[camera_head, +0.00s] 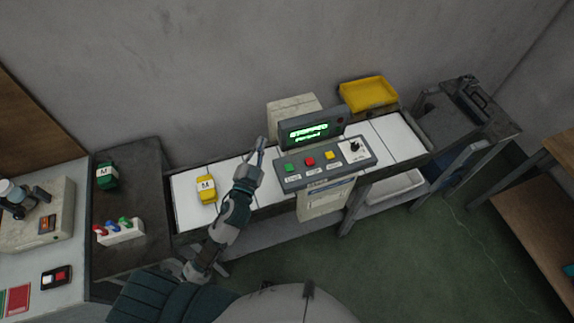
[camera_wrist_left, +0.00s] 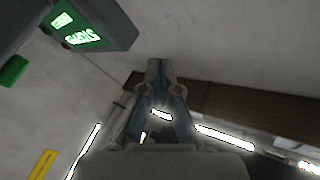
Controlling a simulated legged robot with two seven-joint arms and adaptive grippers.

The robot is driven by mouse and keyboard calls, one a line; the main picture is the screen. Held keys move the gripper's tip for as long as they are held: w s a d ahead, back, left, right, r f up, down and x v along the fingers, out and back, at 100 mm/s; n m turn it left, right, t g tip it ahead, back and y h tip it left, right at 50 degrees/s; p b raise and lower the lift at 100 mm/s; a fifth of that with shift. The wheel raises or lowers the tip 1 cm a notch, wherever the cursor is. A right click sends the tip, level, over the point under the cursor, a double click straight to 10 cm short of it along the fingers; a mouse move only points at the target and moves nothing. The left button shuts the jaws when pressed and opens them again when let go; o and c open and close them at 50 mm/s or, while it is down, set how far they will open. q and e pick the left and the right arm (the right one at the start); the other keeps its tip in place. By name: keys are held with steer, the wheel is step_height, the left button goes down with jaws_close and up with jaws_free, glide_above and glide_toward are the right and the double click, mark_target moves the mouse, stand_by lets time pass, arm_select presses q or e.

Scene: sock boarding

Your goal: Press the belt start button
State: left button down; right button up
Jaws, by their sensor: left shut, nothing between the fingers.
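The control panel (camera_head: 322,173) stands at the belt's front edge, with a green button (camera_head: 289,167), a red button (camera_head: 310,161), a yellow button (camera_head: 330,155) and a dark knob (camera_head: 355,146). The labels are too small to read. The lit green display (camera_head: 309,132) behind it reads "STOPPED". My left gripper (camera_head: 261,142) is shut and empty, over the belt just left of the panel, apart from the green button. In the left wrist view, its fingertips (camera_wrist_left: 158,64) are together; the green button (camera_wrist_left: 14,71) is at the left. My right gripper is out of view.
The white belt (camera_head: 390,137) carries a yellow item (camera_head: 206,189) marked M, left of my left arm. A yellow tray (camera_head: 368,93) stands behind the belt. A green item (camera_head: 106,175) and a small rack (camera_head: 120,231) sit on the dark table at left.

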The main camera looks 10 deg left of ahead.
arm_select(q)
steer(key=d+r+m+t+h, duration=0.2)
steer(key=d+r+m+h, duration=0.35)
steer(key=r, duration=0.25)
steer(key=s+d+r+m+g+h, duration=0.5)
steer(key=d+r+m+g+h, duration=0.35)
steer(key=m+h, duration=0.6)
steer(key=m+g+y, duration=0.7)
steer(key=m+y, duration=0.2)
steer(key=y, duration=0.5)
glide_above(287, 167)
steer(key=shift+f, duration=6.35)
step_height(287, 167, down, 7)
steer(key=b, duration=0.5)
steer(key=shift+r+b, duration=0.15)
steer(key=shift+b, duration=0.2)
steer(key=shift+d+f, duration=0.1)
steer(key=shift+f, duration=0.25)
steer(key=shift+f+y+b, duration=0.15)
steer(key=shift+y+b, duration=0.15)
steer(key=shift+b, duration=0.1)
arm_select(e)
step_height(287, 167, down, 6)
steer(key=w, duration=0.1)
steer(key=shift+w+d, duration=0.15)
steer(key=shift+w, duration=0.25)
